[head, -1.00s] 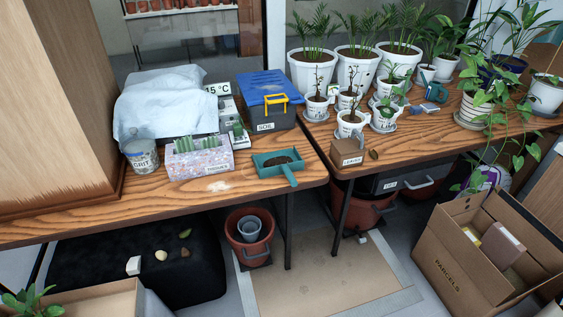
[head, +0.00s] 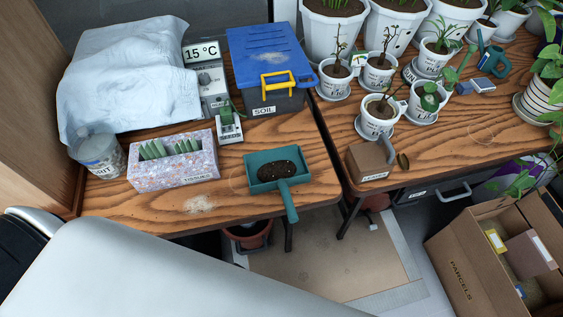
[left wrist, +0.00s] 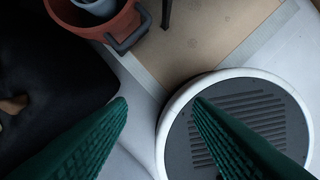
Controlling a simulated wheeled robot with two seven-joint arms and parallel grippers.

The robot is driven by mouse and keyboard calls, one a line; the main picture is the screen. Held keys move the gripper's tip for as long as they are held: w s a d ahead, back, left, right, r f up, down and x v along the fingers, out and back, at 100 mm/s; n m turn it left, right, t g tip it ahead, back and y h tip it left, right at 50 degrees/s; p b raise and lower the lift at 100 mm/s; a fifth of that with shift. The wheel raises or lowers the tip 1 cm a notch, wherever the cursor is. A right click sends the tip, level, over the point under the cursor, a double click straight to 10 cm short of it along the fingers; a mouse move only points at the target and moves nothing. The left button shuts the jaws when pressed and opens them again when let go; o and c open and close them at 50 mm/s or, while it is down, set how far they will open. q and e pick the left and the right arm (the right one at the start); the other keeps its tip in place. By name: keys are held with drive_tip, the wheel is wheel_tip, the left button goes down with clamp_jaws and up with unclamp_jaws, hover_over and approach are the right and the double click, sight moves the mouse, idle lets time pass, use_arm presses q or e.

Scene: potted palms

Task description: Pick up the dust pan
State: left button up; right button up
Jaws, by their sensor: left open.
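The teal dust pan (head: 261,159) lies on the wooden table near its front edge, with dark soil (head: 276,172) in its tray. Its handle (head: 289,203) points toward me and reaches past the table's front edge. My left gripper (left wrist: 158,102) shows in the left wrist view as two green ribbed fingers, apart, with nothing between them. It is over the floor area, and the dust pan is not in that view. In the head view a large pale arm link of mine crosses the lower left; the gripper itself is not seen there. My right gripper is in neither view.
On the table stand a tissue box (head: 172,170), a grit tin (head: 101,156), a blue-lidded soil box (head: 266,70) and a small brown box (head: 370,162). A parcels carton (head: 478,265) stands at lower right. A red bucket (left wrist: 101,22) is on the floor.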

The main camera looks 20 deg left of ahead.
use_arm(q)
drive_tip(key=w+d+r+p, duration=0.1)
drive_tip(key=w+r, duration=0.5)
drive_tip(key=r, duration=0.6)
wheel_tip(320, 180, up, 25)
drive_tip(key=n+h+p, duration=0.2)
drive_tip(key=n+p, duration=0.1)
drive_tip(key=n, duration=0.6)
hover_over(288, 201)
drive_tip(key=a, duration=0.1)
drive_tip(key=shift+g, duration=0.4)
drive_tip(key=x, duration=0.5)
drive_tip(key=shift+s+a+f, duration=0.2)
drive_tip(key=shift+s, duration=0.2)
drive_tip(key=shift+p+x, duration=0.4)
drive_tip(key=shift+x, duration=2.25)
drive_tip(key=shift+a, duration=0.1)
clamp_jaws()
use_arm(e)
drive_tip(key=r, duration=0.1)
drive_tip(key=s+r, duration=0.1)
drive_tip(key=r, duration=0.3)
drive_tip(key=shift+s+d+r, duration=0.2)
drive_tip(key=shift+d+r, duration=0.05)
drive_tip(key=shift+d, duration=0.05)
